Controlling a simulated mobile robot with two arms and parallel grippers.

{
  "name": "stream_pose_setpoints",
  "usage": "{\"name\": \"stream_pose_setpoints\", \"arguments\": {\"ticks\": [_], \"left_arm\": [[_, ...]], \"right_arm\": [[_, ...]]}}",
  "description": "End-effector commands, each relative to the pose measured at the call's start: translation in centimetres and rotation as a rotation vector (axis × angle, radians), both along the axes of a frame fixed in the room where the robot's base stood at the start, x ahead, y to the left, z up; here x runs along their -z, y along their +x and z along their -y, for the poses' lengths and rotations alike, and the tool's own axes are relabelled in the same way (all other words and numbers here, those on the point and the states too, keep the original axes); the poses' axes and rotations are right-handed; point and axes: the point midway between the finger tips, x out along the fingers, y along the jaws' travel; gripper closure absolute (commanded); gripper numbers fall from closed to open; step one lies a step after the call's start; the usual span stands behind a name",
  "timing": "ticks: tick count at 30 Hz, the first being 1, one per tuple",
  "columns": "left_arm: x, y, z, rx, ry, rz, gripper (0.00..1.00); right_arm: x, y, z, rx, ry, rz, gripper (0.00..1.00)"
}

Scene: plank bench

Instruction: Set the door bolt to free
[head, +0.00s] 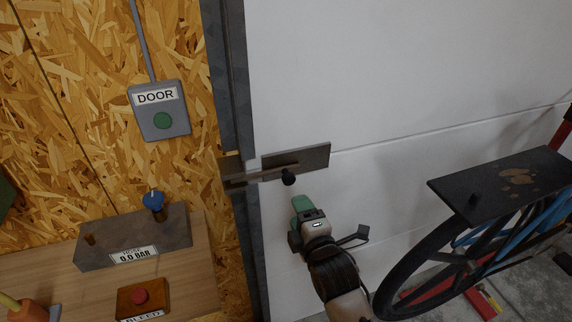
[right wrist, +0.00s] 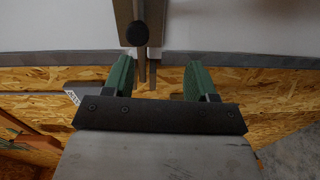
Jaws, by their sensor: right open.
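The door bolt is a metal rod (head: 262,174) on a plate (head: 312,157) fixed to the white door (head: 400,70). Its rod reaches left across the door edge to a bracket on the dark frame. A black knob (head: 288,178) sticks out from the rod; it also shows in the right wrist view (right wrist: 135,34). My right gripper (head: 302,203) is open and empty, just below and right of the knob. In the right wrist view its green fingers (right wrist: 156,75) stand apart, with the knob beyond them, nearer the left finger. My left gripper is out of view.
A DOOR box with a green button (head: 163,121) hangs on the chipboard wall. A bench at lower left holds a grey block with a blue knob (head: 153,200) and a red BLEED button (head: 139,296). A black wheel and dark-topped stand (head: 500,190) are close on the right.

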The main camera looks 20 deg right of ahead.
Motion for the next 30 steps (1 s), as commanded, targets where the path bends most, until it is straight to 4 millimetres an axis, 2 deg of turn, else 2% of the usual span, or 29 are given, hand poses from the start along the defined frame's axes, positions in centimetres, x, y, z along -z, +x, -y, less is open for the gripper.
{"name": "stream_pose_setpoints", "arguments": {"ticks": [1,5,19,24,30], "left_arm": [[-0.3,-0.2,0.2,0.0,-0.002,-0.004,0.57],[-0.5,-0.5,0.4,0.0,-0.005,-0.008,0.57],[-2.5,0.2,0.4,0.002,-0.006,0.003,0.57],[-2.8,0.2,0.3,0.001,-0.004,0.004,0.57],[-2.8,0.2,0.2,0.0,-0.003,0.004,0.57]], "right_arm": [[-1.6,-0.1,0.2,0.004,-0.021,0.027,0.43],[-2.9,0.4,0.3,0.009,-0.048,0.053,0.43],[-2.9,8.3,0.0,0.008,-0.046,0.052,0.43],[-2.7,9.9,0.0,0.008,-0.046,0.05,0.43],[-2.6,10.5,-0.1,0.007,-0.046,0.051,0.43]]}}
